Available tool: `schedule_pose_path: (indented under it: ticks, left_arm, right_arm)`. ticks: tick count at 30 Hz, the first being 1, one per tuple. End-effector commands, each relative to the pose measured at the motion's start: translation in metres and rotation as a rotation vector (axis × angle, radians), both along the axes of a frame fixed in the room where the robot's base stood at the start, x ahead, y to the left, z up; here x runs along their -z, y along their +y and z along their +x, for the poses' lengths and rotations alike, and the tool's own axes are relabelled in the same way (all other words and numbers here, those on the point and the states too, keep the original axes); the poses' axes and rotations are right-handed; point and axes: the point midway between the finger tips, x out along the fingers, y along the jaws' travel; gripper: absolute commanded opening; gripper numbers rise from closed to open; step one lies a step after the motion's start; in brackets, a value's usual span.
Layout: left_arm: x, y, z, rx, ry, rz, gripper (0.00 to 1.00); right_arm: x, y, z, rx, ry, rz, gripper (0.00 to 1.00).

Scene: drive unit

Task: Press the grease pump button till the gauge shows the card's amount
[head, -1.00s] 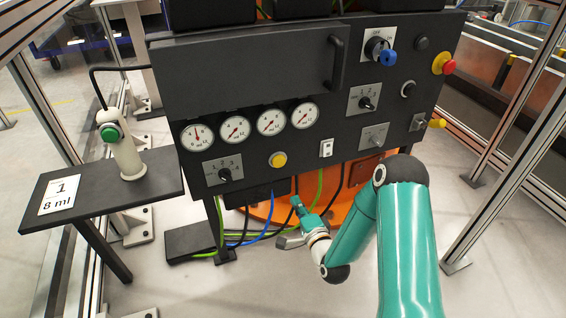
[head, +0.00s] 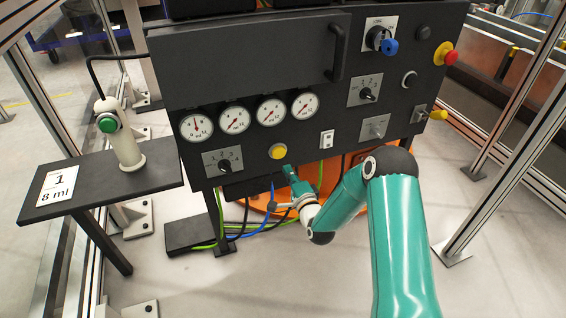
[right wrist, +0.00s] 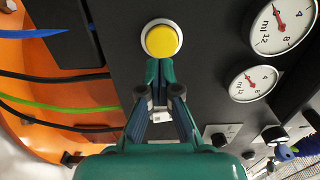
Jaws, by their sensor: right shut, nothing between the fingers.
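The yellow button (head: 278,152) in its pale ring is on the dark panel's lower front. It also shows in the right wrist view (right wrist: 161,40). My right gripper (head: 289,172) is shut and empty, its fingertips (right wrist: 160,68) just beside the button; I cannot tell whether they touch it. Several round gauges sit in a row; the leftmost gauge (head: 196,127) has its red needle pointing about straight up, while the others' needles slant. The card (head: 58,186) reads "1" and "8 ml" and lies on the side shelf. My left gripper is not in view.
A selector switch (head: 224,163) marked 1 2 3 is below the gauges. A white rocker switch (head: 327,139) is right of the button. Cables (head: 262,222) run beneath the panel.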

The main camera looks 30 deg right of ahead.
Motion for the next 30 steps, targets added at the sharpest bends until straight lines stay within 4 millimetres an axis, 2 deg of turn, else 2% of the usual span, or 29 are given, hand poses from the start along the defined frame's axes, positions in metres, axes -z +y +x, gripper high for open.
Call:
schedule_pose_path:
  ticks: [1, 6, 11, 25, 30]
  left_arm:
    - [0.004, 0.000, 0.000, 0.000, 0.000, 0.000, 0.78]
    - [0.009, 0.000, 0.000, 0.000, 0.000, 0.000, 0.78]
    - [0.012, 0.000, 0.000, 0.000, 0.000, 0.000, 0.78]
    - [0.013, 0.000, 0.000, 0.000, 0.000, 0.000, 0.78]
    - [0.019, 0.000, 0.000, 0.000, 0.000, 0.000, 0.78]
  right_arm:
    - [0.002, -0.002, 0.011, -0.001, -0.003, -0.002, 0.00]
    - [0.001, -0.009, 0.038, 0.000, -0.002, 0.000, 0.00]
    - [0.001, -0.012, 0.052, 0.000, 0.000, 0.000, 0.00]
    - [0.001, -0.015, 0.056, 0.003, 0.001, 0.000, 0.00]
    - [0.002, -0.030, 0.053, 0.023, 0.000, 0.000, 0.00]
